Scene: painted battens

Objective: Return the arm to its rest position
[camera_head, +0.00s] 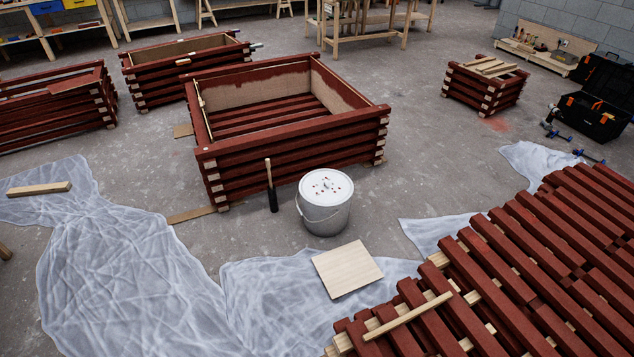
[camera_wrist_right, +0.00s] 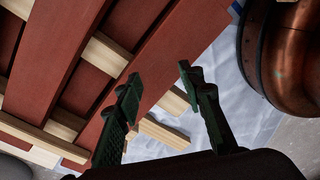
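My right gripper (camera_wrist_right: 160,76) shows in the right wrist view. Its two dark fingers are apart with nothing held between them. Beyond them lie dark red painted battens (camera_wrist_right: 150,55), pale wood pieces (camera_wrist_right: 163,132) and a translucent plastic sheet (camera_wrist_right: 213,85). I cannot tell the exact gap between the fingers and the battens. Neither arm nor gripper shows in the head view, and my left gripper is in no view. The stacked red battens (camera_head: 540,262) fill the lower right of the head view, with a loose pale stick (camera_head: 408,317) on them.
A lidded white bucket (camera_head: 326,214) stands by a large red batten crate (camera_head: 290,160). A pale board (camera_head: 347,269) lies on crumpled plastic sheeting (camera_head: 120,265). An open black toolbox (camera_head: 596,115) is at the right. Bare concrete shows around the bucket.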

